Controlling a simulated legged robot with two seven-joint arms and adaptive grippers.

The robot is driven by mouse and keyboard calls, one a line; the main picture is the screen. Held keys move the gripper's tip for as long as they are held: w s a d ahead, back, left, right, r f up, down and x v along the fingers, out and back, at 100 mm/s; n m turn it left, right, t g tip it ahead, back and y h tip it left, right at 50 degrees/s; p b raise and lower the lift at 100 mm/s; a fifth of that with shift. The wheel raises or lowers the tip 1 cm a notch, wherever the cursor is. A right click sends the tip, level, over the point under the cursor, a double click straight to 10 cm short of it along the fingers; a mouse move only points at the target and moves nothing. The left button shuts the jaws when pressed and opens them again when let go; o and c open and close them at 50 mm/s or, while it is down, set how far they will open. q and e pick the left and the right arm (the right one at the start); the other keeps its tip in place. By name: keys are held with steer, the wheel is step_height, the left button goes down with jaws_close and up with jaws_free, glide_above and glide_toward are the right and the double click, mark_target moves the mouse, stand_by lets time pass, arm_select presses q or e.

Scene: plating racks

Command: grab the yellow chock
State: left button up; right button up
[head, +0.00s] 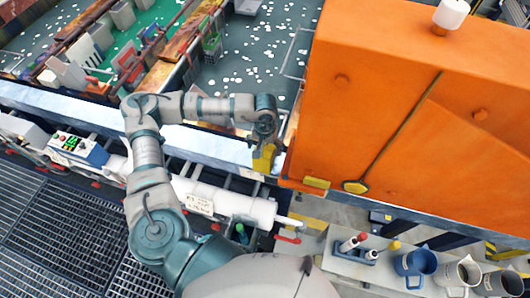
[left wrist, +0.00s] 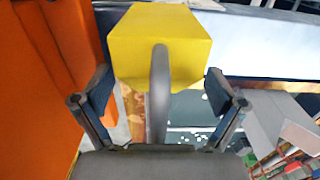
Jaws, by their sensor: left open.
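The yellow chock (head: 264,158) is a yellow block beside the lower left corner of the big orange cabinet, at the blue-white rail. My left gripper (head: 264,139) reaches it from above in the head view and partly covers it. In the left wrist view the chock (left wrist: 160,38) has a grey curved handle (left wrist: 159,95) that runs down between the fingers. My left gripper (left wrist: 158,92) is open, with one finger on each side of the handle, near the block's lower corners. I cannot tell whether the fingers touch it. My right gripper is not in view.
The orange cabinet (head: 420,120) stands close on the right of my left gripper. The rail (head: 210,143) runs below my forearm. A white cylinder (head: 230,203) lies in front of it. Cups (head: 415,264) stand on a shelf at lower right.

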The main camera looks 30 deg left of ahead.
mark_target(265, 147)
arm_select(q)
steer(key=c, duration=1.8)
steer(key=shift+r, duration=0.1)
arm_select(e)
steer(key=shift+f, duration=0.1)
arm_select(q)
steer(key=shift+r+b, duration=0.4)
steer(key=shift+r, duration=0.1)
step_height(265, 147, up, 2)
steer(key=shift+r+b, duration=0.1)
steer(key=shift+b, duration=0.35)
steer(key=s+d+b, duration=0.1)
steer(key=s+b, duration=0.3)
steer(key=s, duration=0.1)
steer(key=s+d+r+b, duration=0.1)
steer(key=s+b, duration=0.3)
steer(key=s, duration=0.1)
steer(key=s+d+b, duration=0.2)
steer(key=s+b, duration=0.2)
steer(key=s, duration=0.1)
steer(key=shift+s+r, duration=0.15)
steer(key=shift+r, duration=0.05)
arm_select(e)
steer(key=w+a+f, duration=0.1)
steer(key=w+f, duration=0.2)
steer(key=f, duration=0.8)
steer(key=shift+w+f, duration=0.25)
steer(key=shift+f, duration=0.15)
